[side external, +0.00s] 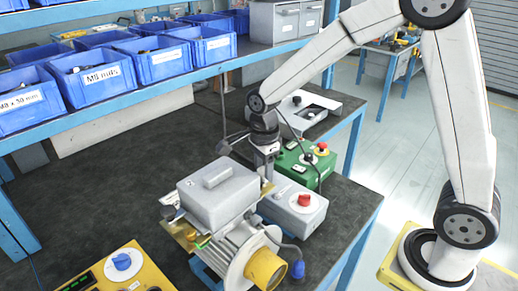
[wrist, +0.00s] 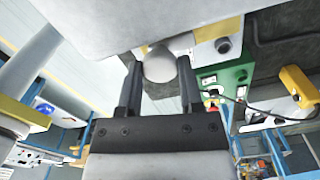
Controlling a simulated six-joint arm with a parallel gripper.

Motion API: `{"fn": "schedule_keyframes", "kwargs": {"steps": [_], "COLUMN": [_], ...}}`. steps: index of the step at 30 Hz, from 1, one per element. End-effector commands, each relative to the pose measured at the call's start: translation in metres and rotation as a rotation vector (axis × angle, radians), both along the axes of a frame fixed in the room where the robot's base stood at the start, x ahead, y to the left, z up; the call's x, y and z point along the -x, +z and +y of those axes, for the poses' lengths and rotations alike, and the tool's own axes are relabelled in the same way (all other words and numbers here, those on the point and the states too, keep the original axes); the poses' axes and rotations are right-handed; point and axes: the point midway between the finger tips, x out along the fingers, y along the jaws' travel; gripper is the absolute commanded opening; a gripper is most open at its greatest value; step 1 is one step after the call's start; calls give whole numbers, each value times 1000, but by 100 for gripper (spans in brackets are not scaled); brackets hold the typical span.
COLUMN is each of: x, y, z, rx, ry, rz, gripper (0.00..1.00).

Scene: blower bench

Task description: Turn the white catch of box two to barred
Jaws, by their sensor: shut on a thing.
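My gripper (side external: 268,176) points down behind the blower's grey box, between it and the grey box with a red knob (side external: 297,206). In the wrist view my gripper (wrist: 160,66) has a finger on each side of a rounded pale piece, which looks like the white catch (wrist: 160,69), and is shut on it. The side external view hides the catch behind the gripper and the blower (side external: 233,245). I cannot read a number on any box, nor tell which way the catch points.
A green box (side external: 315,158) with a red button stands just behind. A yellow box (side external: 122,271) with a blue knob is at the front left. Blue bins (side external: 97,76) line the shelf above. The dark bench top (side external: 95,190) is clear at left.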

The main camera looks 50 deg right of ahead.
Motion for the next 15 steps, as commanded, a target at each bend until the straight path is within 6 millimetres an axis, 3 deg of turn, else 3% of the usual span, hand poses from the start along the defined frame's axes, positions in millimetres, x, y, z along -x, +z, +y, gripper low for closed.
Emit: {"fn": "schedule_keyframes", "kwargs": {"steps": [15], "x": [0], "y": [0], "z": [0], "rx": [0], "ry": [311], "rz": [0], "gripper": [0]}}
